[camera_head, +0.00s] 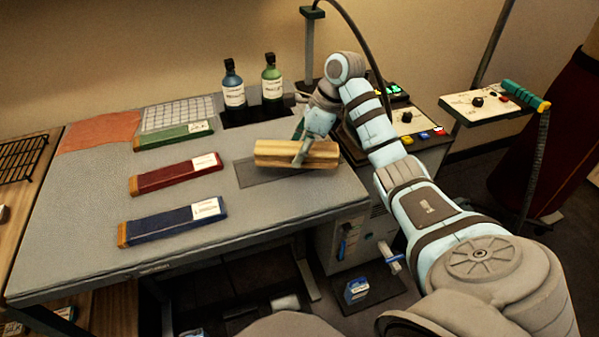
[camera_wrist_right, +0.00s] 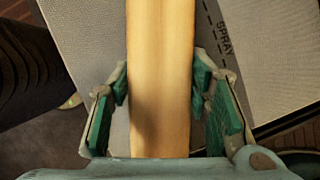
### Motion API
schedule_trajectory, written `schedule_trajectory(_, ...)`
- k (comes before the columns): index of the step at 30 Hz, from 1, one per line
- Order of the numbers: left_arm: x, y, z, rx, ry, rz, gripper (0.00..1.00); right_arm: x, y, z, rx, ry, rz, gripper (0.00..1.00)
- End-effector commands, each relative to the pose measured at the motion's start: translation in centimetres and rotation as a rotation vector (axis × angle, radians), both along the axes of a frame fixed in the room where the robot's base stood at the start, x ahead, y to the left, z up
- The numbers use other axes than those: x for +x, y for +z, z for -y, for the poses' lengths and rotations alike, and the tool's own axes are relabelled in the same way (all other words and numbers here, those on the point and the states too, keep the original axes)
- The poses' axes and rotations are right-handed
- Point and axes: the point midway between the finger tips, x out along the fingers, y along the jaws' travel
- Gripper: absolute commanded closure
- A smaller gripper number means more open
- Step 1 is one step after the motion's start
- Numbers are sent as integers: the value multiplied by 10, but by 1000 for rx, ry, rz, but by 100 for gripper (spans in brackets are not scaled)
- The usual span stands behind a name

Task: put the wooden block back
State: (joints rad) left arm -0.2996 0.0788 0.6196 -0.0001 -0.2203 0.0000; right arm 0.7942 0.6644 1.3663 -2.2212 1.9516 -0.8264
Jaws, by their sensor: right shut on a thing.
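The wooden block (camera_head: 268,153), pale and long, lies lengthwise left to right at the right part of the grey table (camera_head: 290,200). It is over or on a dark grey rectangle (camera_head: 246,178); I cannot tell if it touches the surface. My right gripper (camera_head: 302,155) is shut on the block near its middle, coming from behind. In the right wrist view the block (camera_wrist_right: 160,50) runs between the green-padded fingers of the gripper (camera_wrist_right: 160,95). The block hides part of the rectangle. My left gripper is not in view.
Green (camera_head: 174,136), red (camera_head: 176,175) and blue (camera_head: 173,221) labelled bars lie to the left. A blue bottle (camera_head: 233,92) and a green bottle (camera_head: 272,83) stand behind. An orange cloth (camera_head: 100,132) lies at far left. A control panel (camera_head: 415,125) stands right. The table's front right is clear.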

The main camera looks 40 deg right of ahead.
Motion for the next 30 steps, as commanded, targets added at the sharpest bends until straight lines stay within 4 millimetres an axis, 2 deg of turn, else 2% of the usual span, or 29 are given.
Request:
schedule_trajectory(8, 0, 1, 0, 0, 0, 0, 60, 0, -42, 0, 0, -1, 1, 97)
schedule_trajectory(18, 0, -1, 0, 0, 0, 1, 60, 0, -47, 0, 0, -1, 3, 97)
schedule_trajectory(19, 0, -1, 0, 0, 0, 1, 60, 0, -47, 0, 0, -1, 1, 54)
schedule_trajectory(21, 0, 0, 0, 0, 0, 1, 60, 0, -47, 0, 0, -1, 1, 43)
schedule_trajectory(23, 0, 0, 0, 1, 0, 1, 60, 0, -47, 0, 0, -1, 1, 35)
schedule_trajectory(30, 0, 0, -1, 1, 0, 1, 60, 0, -46, 0, 0, -2, 2, 35)
